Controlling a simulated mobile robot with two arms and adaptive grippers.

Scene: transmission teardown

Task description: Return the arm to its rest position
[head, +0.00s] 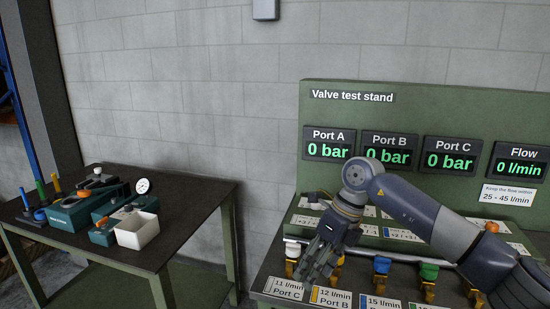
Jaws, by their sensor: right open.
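My right arm (415,215) reaches in from the right edge, across the front of the green valve test stand (430,98). My right gripper (318,262) points down and is open, with nothing seen between its fingers. It hangs over the front of the stand, near the labels for Port C (286,289) and Port B (331,298). It hides part of the row of fittings behind it. My left gripper is not in view.
The stand's displays read 0 bar and 0 l/min. Brass fittings with white, blue (382,265) and green (429,271) tops line the front. At left, a dark table (190,222) bears a teal toolbox (75,213), a gauge (143,186) and a white bin (137,231). A gap separates table and stand.

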